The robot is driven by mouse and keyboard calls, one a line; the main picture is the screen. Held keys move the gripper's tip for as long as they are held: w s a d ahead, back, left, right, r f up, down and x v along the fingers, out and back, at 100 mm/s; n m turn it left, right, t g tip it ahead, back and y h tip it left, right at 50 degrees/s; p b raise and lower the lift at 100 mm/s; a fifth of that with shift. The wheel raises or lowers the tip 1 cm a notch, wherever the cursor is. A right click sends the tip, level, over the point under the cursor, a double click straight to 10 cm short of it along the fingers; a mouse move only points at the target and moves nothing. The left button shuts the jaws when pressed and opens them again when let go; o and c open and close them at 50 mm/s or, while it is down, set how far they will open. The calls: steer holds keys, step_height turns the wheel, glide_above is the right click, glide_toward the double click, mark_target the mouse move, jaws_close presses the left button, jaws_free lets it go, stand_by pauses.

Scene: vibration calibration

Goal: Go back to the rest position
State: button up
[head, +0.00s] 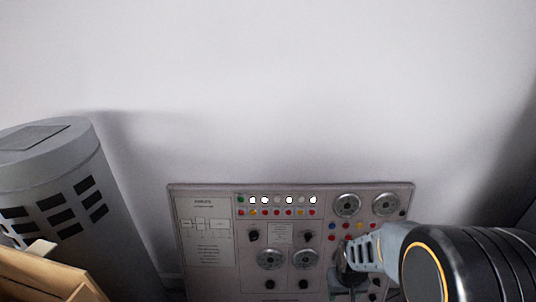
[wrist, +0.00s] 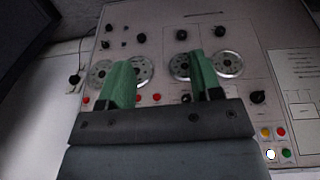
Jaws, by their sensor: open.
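My gripper (wrist: 160,78) shows in the wrist view with two green fingers apart and nothing between them. The fingers overlap the view of two round metal dials on a control panel (wrist: 190,20). I cannot tell whether they touch it. In the head view my arm comes in from the lower right, and its end (head: 345,262) is in front of the right part of the panel (head: 205,250). The fingertips are hard to make out there.
A grey cylinder (head: 120,235) with dark slots stands at the left. A light wooden piece (head: 45,278) is at the lower left corner. A plain pale wall (head: 270,90) rises behind the panel. The space above the panel is clear.

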steer(key=s+a+r+t+p, duration=0.1)
steer(key=r+p, duration=0.4)
steer(key=r, duration=0.9)
steer(key=s+a+r+t+p, duration=0.2)
steer(key=r+p, duration=0.3)
steer(key=r, duration=1)
steer(key=shift+s+a+r+y+p, duration=0.15)
steer(key=shift+s+a+y+p, duration=0.2)
steer(key=shift+s+a, duration=0.25)
